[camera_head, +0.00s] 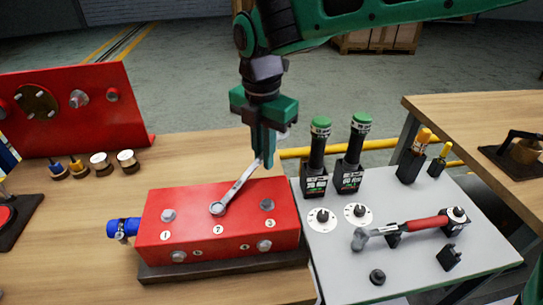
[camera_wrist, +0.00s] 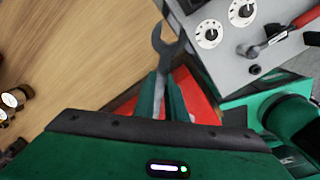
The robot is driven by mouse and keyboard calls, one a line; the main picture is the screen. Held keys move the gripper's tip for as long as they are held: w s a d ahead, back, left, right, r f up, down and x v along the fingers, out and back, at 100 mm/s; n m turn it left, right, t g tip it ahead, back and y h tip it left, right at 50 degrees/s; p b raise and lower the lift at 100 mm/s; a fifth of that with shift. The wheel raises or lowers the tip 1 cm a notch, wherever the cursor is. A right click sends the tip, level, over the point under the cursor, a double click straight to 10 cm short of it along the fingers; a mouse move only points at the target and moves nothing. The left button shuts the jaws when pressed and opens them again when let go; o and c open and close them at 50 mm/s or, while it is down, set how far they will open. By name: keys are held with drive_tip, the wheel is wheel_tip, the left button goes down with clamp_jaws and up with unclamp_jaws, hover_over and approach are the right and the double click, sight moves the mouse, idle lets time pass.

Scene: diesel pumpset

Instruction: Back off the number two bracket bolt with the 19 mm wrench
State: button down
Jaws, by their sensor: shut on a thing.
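My gripper (camera_head: 264,160) is shut on the shaft of a steel wrench (camera_head: 238,186), above the back edge of the red block (camera_head: 180,205). The wrench slants down left. Its lower end sits at the top-middle bolt position and hides the bolt head there. The red block (camera_wrist: 200,95) is partly hidden behind the fingers.
Several other bolts stand on the block, and a blue fitting (camera_head: 122,228) at its left end. A grey panel (camera_head: 410,270) on the right holds two green-capped tools (camera_head: 318,150), dials and a red-handled wrench (camera_head: 415,225). A red upright plate (camera_head: 75,110) stands back left.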

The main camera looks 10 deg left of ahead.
drive_tip(key=shift+r, duration=0.15)
drive_tip(key=shift+r, duration=0.45)
idle(0.3)
drive_tip(key=d+m, duration=0.1)
drive_tip(key=s+d+m, duration=0.2)
drive_tip(key=shift+s+d+r, duration=0.1)
drive_tip(key=shift+s+d, duration=0.15)
drive_tip(key=shift+d, duration=0.1)
drive_tip(key=shift+s+d+m, duration=1)
drive_tip(key=shift+s+m, duration=0.2)
drive_tip(key=shift+m, duration=0.2)
drive_tip(key=shift+s+d+m, duration=0.3)
drive_tip(key=shift+s+m, duration=0.25)
drive_tip(key=shift+s, duration=0.1)
drive_tip(key=shift+s+d+m, duration=0.3)
drive_tip(key=shift+s+m, duration=0.3)
drive_tip(key=shift+s+d+m, duration=0.3)
drive_tip(key=shift+s+m, duration=0.25)
drive_tip(key=shift+s, duration=0.1)
